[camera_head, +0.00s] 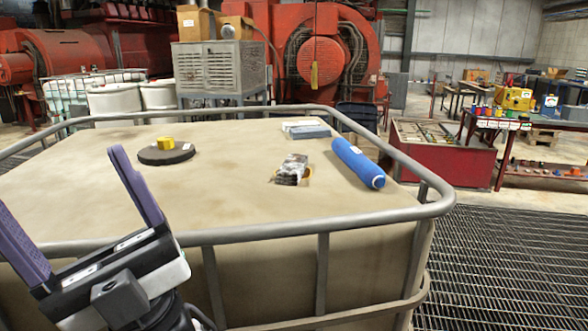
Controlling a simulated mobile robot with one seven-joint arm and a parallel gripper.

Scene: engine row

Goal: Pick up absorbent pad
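A flat, pale blue-grey piece (306,129) lies near the back of the tan tank top; it may be the absorbent pad. A rolled blue cylinder (357,162) lies to its right and nearer, close to the right rail. I cannot tell for certain which of these is the pad. My gripper (58,178) is at the lower left, near the tank's front rail. Its two purple fingers are spread wide with nothing between them. It is well apart from both blue things.
The tank top (235,195) is ringed by a grey tubular rail (385,216). On it are grey gloves (291,169) and a black lid (166,155) with a yellow cap (165,143). Grating (510,265) covers the floor at right. A red bench (500,122) stands beyond.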

